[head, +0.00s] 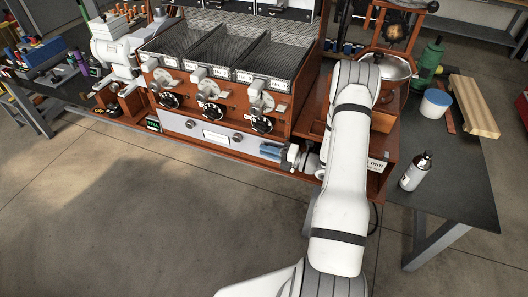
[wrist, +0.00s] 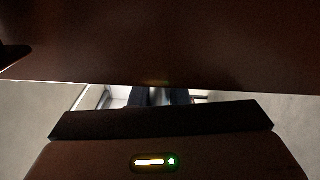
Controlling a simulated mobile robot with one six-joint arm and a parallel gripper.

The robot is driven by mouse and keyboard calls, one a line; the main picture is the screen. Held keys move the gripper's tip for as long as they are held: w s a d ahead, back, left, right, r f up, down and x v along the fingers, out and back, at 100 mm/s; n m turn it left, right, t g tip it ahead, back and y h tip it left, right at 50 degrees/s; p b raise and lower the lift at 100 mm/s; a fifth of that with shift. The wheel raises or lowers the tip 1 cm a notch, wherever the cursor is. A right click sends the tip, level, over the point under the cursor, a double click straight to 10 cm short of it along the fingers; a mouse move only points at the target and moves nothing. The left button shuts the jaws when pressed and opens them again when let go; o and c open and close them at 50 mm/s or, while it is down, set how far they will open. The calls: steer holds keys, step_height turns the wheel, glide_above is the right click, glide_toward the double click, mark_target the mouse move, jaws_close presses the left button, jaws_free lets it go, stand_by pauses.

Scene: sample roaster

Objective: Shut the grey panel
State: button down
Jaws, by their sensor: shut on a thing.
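The grey panel (head: 180,124) is a long, low front along the base of the red-brown roaster cabinet, with round knobs and a white label. My gripper (head: 270,150), with blue fingers, is at the panel's right end and shut on it. The exact part between the fingertips is hidden. In the wrist view the dark fingers (wrist: 160,97) show only in a narrow gap below a dark brown surface, with pale grey beside them. I cannot tell from these views how far the panel stands open.
Three mesh trays (head: 222,50) and several black dials sit above the panel. Open floor (head: 130,210) lies in front.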

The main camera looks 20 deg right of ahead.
steer(key=shift+w+d+r, duration=0.2)
steer(key=shift+d+r, duration=0.05)
steer(key=shift+d, duration=0.05)
steer(key=c, duration=1.6)
jaws_free()
steer(key=shift+d, duration=0.1)
steer(key=shift+o, duration=0.8)
steer(key=shift+s+a+f, duration=0.15)
steer(key=shift+a, duration=0.05)
steer(key=b+v, duration=0.1)
steer(key=v, duration=0.6)
steer(key=shift+s+d, duration=0.25)
steer(key=shift+d, duration=0.1)
steer(key=shift+f, duration=0.1)
